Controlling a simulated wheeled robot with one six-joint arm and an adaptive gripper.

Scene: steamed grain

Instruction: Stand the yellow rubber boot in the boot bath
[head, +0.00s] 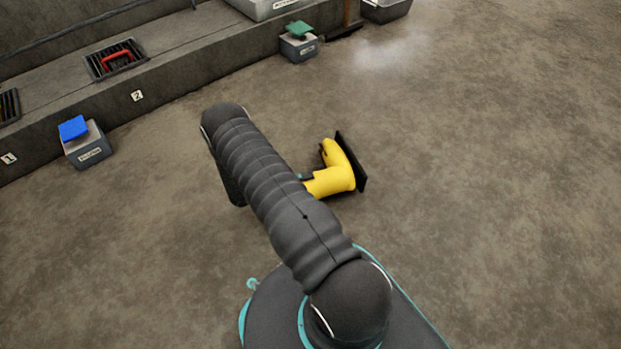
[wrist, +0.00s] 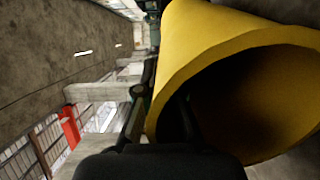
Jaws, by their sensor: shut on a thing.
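The yellow rubber boot (head: 335,176) shows in the head view just right of my arm, tilted onto its side with its black sole facing right. In the wrist view the boot (wrist: 205,40) fills the right side, its open top facing the camera. My gripper (wrist: 158,118) is shut on the rim of the boot, with one dark finger inside the opening and one outside. In the head view my arm mostly hides the gripper. I cannot tell for sure which container is the boot bath; a grey tub (head: 386,10) is cut off at the top edge.
A grey box with a blue top (head: 87,148) stands at left by the ledge (head: 180,75). Another with a green top (head: 299,45) stands farther back. The ledge has grates, one with a red handle (head: 117,60). The floor at right is clear.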

